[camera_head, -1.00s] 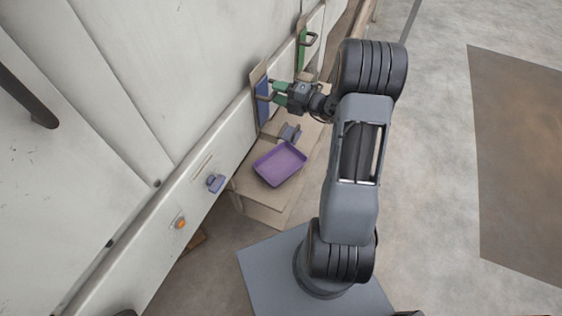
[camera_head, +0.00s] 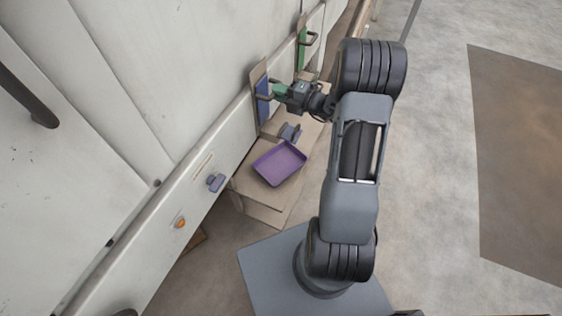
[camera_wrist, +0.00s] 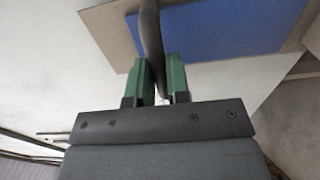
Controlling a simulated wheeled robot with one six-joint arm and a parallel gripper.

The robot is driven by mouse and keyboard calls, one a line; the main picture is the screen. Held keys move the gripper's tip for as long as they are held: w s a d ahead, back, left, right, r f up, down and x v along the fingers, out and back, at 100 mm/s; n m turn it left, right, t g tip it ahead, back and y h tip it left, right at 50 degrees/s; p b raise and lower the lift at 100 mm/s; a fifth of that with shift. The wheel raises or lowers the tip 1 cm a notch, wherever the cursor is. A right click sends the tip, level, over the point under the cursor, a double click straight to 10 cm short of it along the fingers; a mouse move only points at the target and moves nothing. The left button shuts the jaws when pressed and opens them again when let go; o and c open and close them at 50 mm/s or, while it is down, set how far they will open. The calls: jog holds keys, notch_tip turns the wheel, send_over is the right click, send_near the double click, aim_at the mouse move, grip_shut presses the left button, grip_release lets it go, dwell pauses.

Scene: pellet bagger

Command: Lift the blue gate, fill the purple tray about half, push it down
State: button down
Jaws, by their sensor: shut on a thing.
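The blue gate (camera_head: 262,101) is a flat plate with a dark handle, set on the wall of the white machine. My gripper (camera_head: 276,91) is at the gate with its green fingers shut on the handle. In the wrist view the dark handle (camera_wrist: 151,40) runs between the two green fingers of my gripper (camera_wrist: 160,75), with the blue gate (camera_wrist: 225,30) behind it. The purple tray (camera_head: 279,163) lies on a tan ledge below and nearer than the gate; it looks empty.
A green gate (camera_head: 302,50) with its own handle is farther along the wall. A grey fixture (camera_head: 289,132) stands between the tray and the blue gate. Open floor lies to the right.

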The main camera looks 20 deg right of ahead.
jog(key=shift+r, duration=0.15)
notch_tip(320, 180, up, 4)
jog(key=p, duration=0.4)
jog(key=shift+r+p, duration=0.25)
jog(key=shift+p, duration=0.15)
dwell(6.8)
